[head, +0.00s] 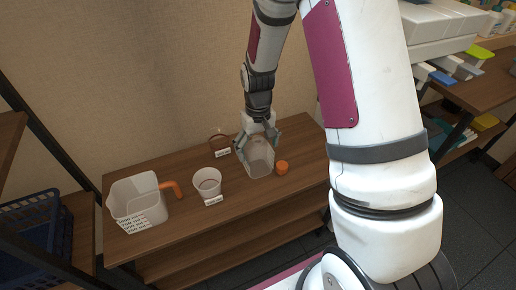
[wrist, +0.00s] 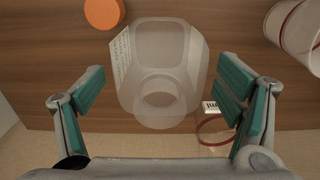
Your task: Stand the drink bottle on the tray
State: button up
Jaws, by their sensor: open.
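A translucent, pale vessel (head: 259,160), which looks like the drink bottle, is on the wooden table under my gripper (head: 257,146). The wrist view shows the bottle (wrist: 165,45) with a round neck and a printed label on its left side. My gripper (wrist: 157,88) is open, one finger on each side of the bottle, with visible gaps between. I cannot tell for sure whether the bottle stands or leans. I cannot make out a tray in either view.
An orange round piece (head: 281,167) lies right of the bottle. A white cup (head: 207,183) and a red-rimmed clear container (head: 220,145) stand to the left. Shelves stand on both sides.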

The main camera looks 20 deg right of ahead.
notch_tip(320, 180, up, 12)
jog(key=p, duration=0.2)
jog(key=shift+f, duration=0.2)
